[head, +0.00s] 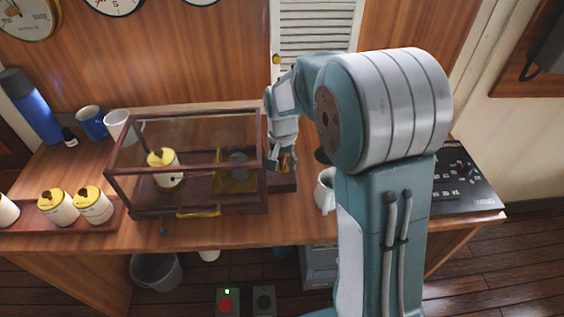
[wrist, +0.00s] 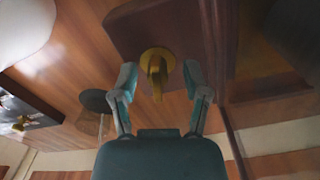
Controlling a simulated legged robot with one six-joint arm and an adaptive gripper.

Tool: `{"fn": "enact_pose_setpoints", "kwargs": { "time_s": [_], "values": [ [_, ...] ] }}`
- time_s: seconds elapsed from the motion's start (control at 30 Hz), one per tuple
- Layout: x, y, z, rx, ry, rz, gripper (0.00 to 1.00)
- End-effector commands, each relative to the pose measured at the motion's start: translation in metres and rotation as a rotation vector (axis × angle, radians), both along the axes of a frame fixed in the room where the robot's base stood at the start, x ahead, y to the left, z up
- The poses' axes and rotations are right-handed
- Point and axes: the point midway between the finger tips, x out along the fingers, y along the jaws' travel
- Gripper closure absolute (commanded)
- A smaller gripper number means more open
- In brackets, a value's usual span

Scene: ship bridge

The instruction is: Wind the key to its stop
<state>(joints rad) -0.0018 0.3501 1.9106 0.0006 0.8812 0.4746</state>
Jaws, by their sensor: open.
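The brass key (wrist: 157,78) with its round collar shows in the wrist view, set against a dark brown block (wrist: 150,25). My gripper (wrist: 160,82) is open, with one finger on each side of the key. A gap shows on both sides, and I cannot tell whether the fingertips reach the key's depth. In the head view my gripper (head: 282,160) is at the right end of the glazed wooden case (head: 135,198). A bit of the brass key (head: 289,164) shows there, mostly hidden by the gripper.
The case holds a white canister with a yellow lid (head: 166,178) and a brass piece (head: 236,178). A white mug (head: 325,190) stands close right of my gripper. Canisters (head: 94,204) stand in a tray at left.

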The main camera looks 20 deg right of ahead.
Motion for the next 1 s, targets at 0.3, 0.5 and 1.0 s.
{"fn": "enact_pose_setpoints", "kwargs": {
  "time_s": [0.3,0.5,1.0],
  "values": [
    [0.001,0.0,0.023,0.0,-0.005,0.0,0.4],
    [0.001,0.001,0.065,-0.001,-0.006,0.0,0.4],
    [0.002,0.002,0.119,-0.001,0.0,0.0,0.4]
  ]
}}
